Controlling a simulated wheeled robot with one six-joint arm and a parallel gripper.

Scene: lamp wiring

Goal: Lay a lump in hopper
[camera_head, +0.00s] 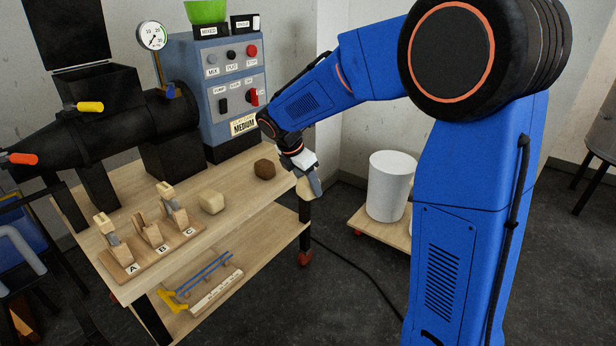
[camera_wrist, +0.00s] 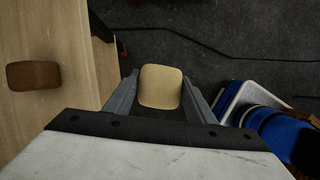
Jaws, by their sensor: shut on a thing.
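My gripper (camera_head: 309,187) hangs at the right end of the wooden table, beyond its edge. In the wrist view my gripper (camera_wrist: 160,95) is shut on a pale tan lump (camera_wrist: 160,87), seen against the dark floor. The held lump (camera_head: 303,188) is partly hidden by the gripper in the head view. A brown lump (camera_head: 264,169) lies on the table near that end and also shows in the wrist view (camera_wrist: 33,75). Another pale lump (camera_head: 211,203) lies farther left. The black hopper (camera_head: 95,92) sits atop the black machine, its dark lid raised behind it.
A gauge (camera_head: 152,36) rises beside the hopper. A wooden board (camera_head: 152,250) holds pieces marked A, B, C. A white cylinder (camera_head: 390,185) stands right.

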